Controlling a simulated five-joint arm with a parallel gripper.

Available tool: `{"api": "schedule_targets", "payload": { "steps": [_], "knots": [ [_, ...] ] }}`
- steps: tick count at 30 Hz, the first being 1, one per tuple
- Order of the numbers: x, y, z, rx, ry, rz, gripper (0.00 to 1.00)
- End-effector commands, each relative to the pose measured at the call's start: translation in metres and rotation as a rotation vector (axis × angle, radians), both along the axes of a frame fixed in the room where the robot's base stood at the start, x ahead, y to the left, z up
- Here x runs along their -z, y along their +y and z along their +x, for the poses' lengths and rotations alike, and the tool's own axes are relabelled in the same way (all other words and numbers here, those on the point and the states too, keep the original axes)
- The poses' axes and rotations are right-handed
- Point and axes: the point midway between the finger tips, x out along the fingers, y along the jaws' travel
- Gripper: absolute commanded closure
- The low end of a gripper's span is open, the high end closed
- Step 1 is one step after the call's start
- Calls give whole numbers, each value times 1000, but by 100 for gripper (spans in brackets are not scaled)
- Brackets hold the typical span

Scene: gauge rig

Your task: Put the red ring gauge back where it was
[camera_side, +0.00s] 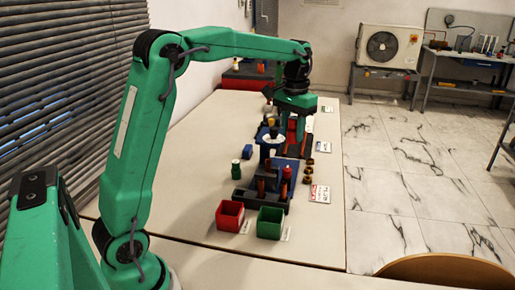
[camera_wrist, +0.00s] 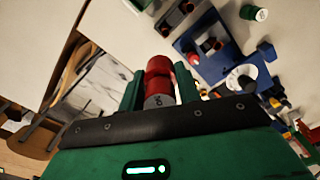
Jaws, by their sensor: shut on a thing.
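My gripper (camera_side: 293,128) is shut on a red cylindrical gauge, seen between the fingers in the wrist view (camera_wrist: 158,72). The gauge has a grey marked end (camera_wrist: 158,101) toward the palm. In the side view the gripper hangs over a dark-and-red stand (camera_side: 297,152) at the far part of the bench. I cannot tell whether the gauge touches the stand, and its bore is not clear. A second, smaller red piece (camera_side: 287,171) stands on the blue fixture (camera_side: 281,163) nearer the camera; it also shows in the wrist view (camera_wrist: 193,58).
A white round dial (camera_side: 271,140) stands beside the gripper. Copper-brown cylinders (camera_side: 261,187) stand on a dark block at the near end. A red bin (camera_side: 230,216) and a green bin (camera_side: 270,223) sit in front. A green-and-white cylinder (camera_side: 236,168) and blue block (camera_side: 247,152) stand left. The bench's left side is mostly clear.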

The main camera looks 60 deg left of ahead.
Motion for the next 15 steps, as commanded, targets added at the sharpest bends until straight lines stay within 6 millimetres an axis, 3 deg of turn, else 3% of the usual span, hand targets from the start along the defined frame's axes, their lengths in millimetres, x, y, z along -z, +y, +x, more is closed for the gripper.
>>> {"api": "schedule_targets", "payload": {
  "steps": [6,15],
  "knots": [
    [-2,58,22,-116,0,0,92],
    [-1,140,35,-268,-1,0,92]
  ]
}}
